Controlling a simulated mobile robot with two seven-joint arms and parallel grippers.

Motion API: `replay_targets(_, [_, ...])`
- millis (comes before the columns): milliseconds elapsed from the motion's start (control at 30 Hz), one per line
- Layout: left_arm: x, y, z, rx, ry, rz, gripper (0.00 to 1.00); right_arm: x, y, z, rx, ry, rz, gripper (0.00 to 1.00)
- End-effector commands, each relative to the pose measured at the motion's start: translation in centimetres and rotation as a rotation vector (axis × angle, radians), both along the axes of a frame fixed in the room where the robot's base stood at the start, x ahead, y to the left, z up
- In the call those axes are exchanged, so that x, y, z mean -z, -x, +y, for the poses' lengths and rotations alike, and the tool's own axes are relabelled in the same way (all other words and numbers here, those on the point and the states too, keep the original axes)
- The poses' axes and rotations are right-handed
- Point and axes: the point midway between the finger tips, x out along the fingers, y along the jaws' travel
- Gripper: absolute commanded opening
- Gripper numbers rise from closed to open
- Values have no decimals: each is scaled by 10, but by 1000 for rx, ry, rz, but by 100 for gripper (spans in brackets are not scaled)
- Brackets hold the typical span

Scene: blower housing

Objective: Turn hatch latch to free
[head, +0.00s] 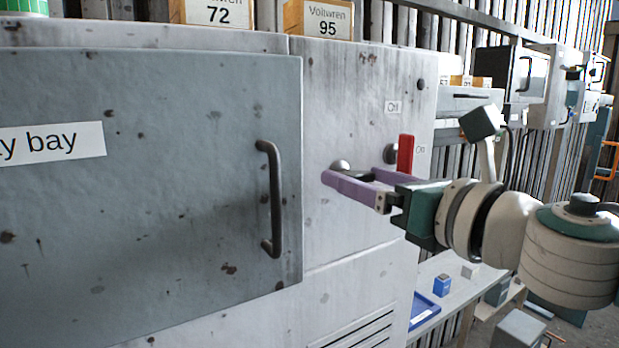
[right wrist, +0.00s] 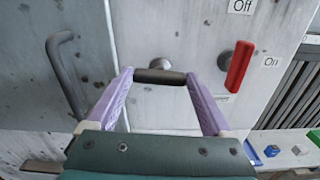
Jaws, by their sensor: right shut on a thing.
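The hatch (head: 200,190) is a grey, rust-spotted door with a dark curved handle (head: 275,200) at its right side; its edge lies against the housing front. Right of it, a round metal boss (head: 341,167) sits on the pale panel. In the right wrist view a dark bar (right wrist: 160,77), seemingly the latch, lies level in front of this boss. My right gripper (head: 352,176) has purple fingers, one at each end of the bar, shut on it. The fingers (right wrist: 157,85) hide the bar's ends. My left gripper is not in view.
A red lever (head: 405,155) stands just right of my right gripper, near small "Off" and "On" labels (right wrist: 242,6). Numbered boxes (head: 318,18) stand on top of the housing. A bench with a blue tray (head: 424,309) is lower right.

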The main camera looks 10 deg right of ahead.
Motion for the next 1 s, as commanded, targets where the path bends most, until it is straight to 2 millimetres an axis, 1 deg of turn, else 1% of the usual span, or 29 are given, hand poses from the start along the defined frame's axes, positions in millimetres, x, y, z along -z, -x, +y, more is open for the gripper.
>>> replay_targets(267, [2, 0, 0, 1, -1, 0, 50, 0, 0, 0, -1, -200, 71, 29])
replay_targets(1000, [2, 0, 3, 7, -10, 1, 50, 1, -1, -2, -2, -862, 311, 29])
